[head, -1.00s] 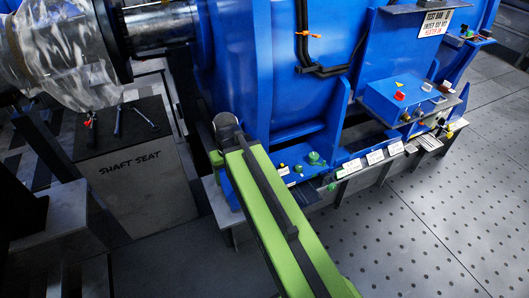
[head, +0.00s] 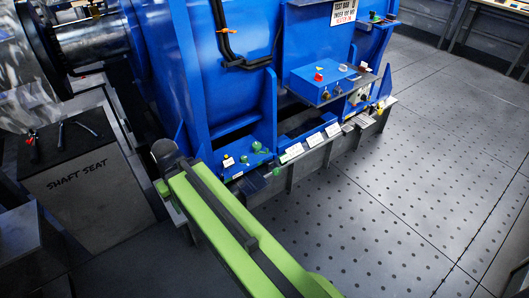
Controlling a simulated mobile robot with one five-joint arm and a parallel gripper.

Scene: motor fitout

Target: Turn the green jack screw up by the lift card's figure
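Small green knob-like parts (head: 257,147) sit on a blue bracket at the foot of the big blue motor housing (head: 190,70). I cannot tell for sure which of them is the jack screw. Another green part (head: 276,171) sits lower, at the bracket's front edge. Several white cards lean along the ledge to the right, one of them here (head: 292,152); their print is too small to read, so I cannot tell which is the lift card. My gripper does not show.
A blue control box (head: 325,82) with a red button stands right of the bracket. A shaft (head: 92,42) enters the housing. The dotted floor (head: 400,180) at the right is clear.

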